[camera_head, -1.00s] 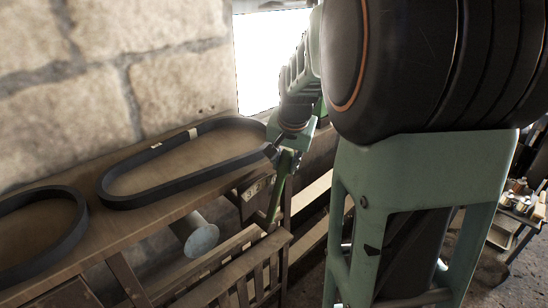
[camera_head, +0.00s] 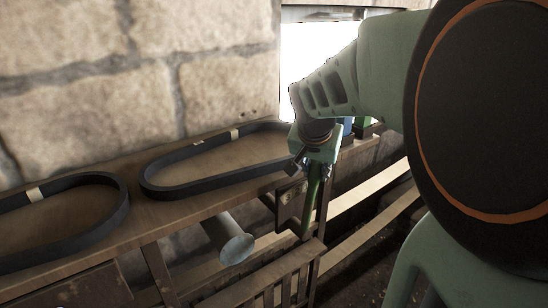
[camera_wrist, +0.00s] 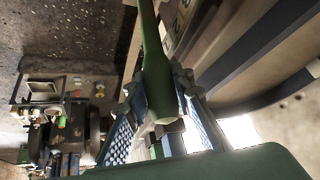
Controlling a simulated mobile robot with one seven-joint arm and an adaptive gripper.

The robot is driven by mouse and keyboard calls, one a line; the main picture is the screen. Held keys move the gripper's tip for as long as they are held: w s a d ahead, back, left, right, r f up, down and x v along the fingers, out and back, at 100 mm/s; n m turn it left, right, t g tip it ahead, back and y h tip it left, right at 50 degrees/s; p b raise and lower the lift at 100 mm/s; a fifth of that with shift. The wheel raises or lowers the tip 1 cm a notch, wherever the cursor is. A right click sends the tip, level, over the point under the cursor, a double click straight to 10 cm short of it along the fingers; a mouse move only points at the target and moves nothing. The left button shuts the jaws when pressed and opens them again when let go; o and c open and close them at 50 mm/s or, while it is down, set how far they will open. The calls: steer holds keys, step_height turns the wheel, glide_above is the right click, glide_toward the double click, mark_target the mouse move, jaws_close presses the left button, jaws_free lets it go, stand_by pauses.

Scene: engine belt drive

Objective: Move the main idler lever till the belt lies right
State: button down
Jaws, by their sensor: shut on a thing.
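A green lever (camera_head: 310,202) stands at the right end of a wooden bench, beside a small marked plate (camera_head: 291,199). I take it to be the main idler lever. My gripper (camera_head: 318,168) is shut on its upper end. In the wrist view the green lever (camera_wrist: 152,50) runs between the two fingers of my gripper (camera_wrist: 156,92). A dark belt (camera_head: 218,176) lies as a long loop on the bench top, left of the lever. A second dark belt (camera_head: 75,253) lies farther left. I cannot tell which belt the lever acts on, nor see its pivot clearly.
A grey round-ended cylinder (camera_head: 236,249) sticks out below the bench front. A slatted wooden rack (camera_head: 262,284) stands beneath it. A stone wall (camera_head: 90,100) rises behind, with a bright window (camera_head: 318,65). Pale beams (camera_head: 370,205) run at the right.

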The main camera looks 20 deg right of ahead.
steer(key=shift+s+a, duration=0.1)
steer(key=shift+a, duration=0.05)
steer(key=c, duration=1.7)
jaws_free()
steer(key=shift+o, duration=0.2)
steer(key=shift+r+p, duration=0.1)
steer(key=shift+p, duration=0.3)
